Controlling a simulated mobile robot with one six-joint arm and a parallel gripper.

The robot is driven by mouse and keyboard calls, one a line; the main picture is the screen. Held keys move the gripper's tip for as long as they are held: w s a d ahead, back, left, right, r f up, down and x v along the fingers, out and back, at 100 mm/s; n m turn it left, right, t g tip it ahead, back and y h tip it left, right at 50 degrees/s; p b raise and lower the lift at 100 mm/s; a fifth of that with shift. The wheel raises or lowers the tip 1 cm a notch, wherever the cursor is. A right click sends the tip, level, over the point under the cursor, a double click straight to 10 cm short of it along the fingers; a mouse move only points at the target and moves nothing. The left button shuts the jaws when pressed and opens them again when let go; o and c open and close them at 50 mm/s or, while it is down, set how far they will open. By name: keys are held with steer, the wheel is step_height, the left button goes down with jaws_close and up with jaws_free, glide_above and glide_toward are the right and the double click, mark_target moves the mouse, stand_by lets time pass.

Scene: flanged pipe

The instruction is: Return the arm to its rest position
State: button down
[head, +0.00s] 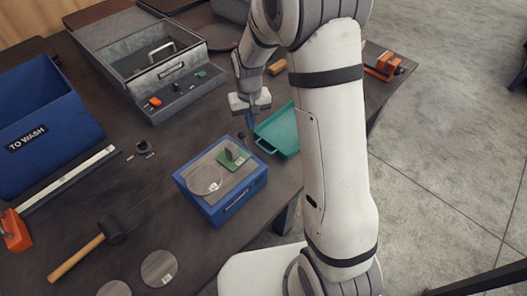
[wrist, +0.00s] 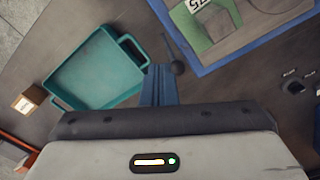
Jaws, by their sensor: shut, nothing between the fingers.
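My gripper (head: 250,122) hangs from my white arm over the dark table in the head view, pointing down beside the teal tray (head: 283,133). In the wrist view my gripper (wrist: 160,72) shows its blue fingers together with nothing between them. The teal tray, open and empty in the wrist view (wrist: 95,72), lies left of the fingers. My upper arm hides part of the tray in the head view.
A blue box (head: 222,204) with a clear disc and green piece on top stands nearby. A grey case (head: 150,62), a blue "TO WASH" bin (head: 40,135), a mallet (head: 88,248), and clear discs (head: 159,268) lie around the table.

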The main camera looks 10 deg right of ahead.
steer(key=shift+r, duration=0.1)
steer(key=s+d+r+t, duration=0.2)
steer(key=s+d+r, duration=0.3)
steer(key=s+r, duration=0.55)
steer(key=s+d+r, duration=0.1)
steer(key=s+r, duration=0.2)
steer(key=s, duration=0.3)
steer(key=s+d+r+m+t, duration=0.1)
steer(key=s+d+r, duration=0.1)
steer(key=s+r, duration=0.2)
steer(key=s, duration=0.3)
